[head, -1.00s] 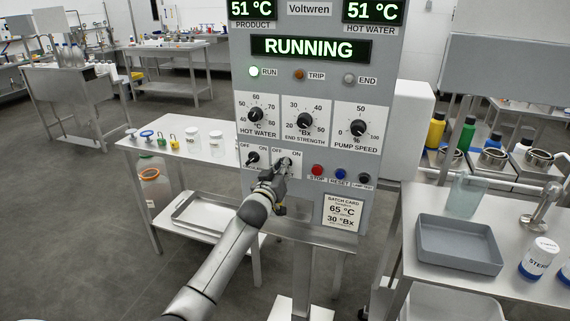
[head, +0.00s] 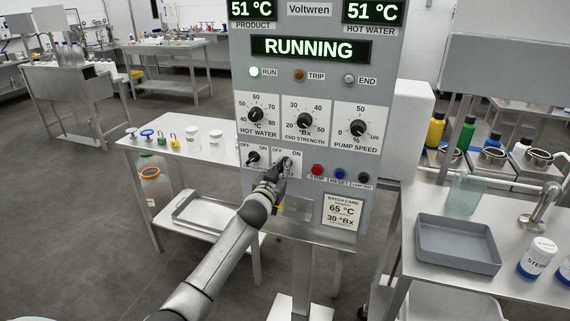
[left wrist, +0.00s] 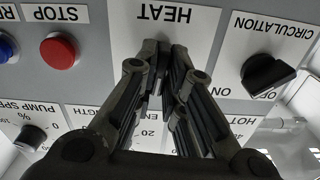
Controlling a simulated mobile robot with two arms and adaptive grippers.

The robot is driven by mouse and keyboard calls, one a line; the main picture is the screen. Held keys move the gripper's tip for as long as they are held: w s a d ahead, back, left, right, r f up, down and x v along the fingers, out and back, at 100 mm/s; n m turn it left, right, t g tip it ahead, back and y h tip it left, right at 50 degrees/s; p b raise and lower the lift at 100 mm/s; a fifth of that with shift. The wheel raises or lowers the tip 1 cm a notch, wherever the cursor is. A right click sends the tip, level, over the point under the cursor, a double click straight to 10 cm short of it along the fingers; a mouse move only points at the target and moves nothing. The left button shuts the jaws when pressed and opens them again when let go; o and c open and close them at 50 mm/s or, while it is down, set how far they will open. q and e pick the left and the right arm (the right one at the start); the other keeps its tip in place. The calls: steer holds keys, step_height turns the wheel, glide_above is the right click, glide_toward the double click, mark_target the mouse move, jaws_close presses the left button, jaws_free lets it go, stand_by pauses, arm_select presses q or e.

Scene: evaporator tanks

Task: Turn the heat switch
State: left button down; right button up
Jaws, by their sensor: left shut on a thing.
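The heat switch's white plate (head: 297,163), marked OFF and ON, is low on the grey control panel (head: 320,214) in the head view. My left gripper (head: 281,170) is at this switch, shut on its knob. The fingers hide most of the knob, so I cannot tell its position. In the left wrist view, which shows the panel upside down, the HEAT label (left wrist: 163,15) is just beyond my left fingertips (left wrist: 165,62). The black circulation switch (head: 252,158) is beside it, clear of the fingers. My right gripper is out of view.
The red stop button (head: 317,170) and blue reset button (head: 340,174) are close to the right of the heat switch. Above are the dials, including hot water (head: 255,114). The display (head: 311,48) reads RUNNING, and the run lamp (head: 254,72) is lit.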

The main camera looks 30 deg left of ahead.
arm_select(q)
steer(key=shift+f, duration=0.1)
steer(key=shift+m, duration=2.1)
